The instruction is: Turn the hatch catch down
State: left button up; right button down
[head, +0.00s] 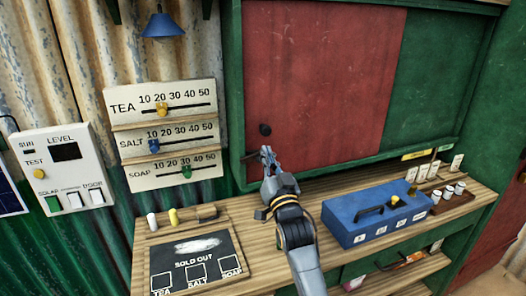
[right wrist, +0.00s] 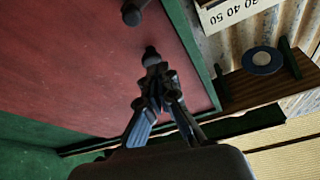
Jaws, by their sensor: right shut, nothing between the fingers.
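The red hatch panel (head: 320,80) fills the left part of the green frame. A dark round knob (head: 264,129) sits on its lower left area, just above my right gripper. A short dark piece (head: 249,156), which looks like the catch, shows just left of the fingertips; its exact angle is hard to tell. My right gripper (head: 266,152) is shut and empty, close to the panel. In the right wrist view, the fingertips (right wrist: 158,75) are close to a dark knobbed part (right wrist: 151,55); contact is unclear. My left gripper is not in view.
A wooden counter (head: 440,211) runs below the hatch. On it stand a blue box (head: 372,220) with a handle and a dark sold-out board (head: 195,262). Price sliders (head: 163,109) and a level panel (head: 62,165) are on the left wall.

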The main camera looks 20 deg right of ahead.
jog(key=b+v, duration=0.1)
jog(key=v, duration=0.5)
jog(key=shift+d+f, duration=0.1)
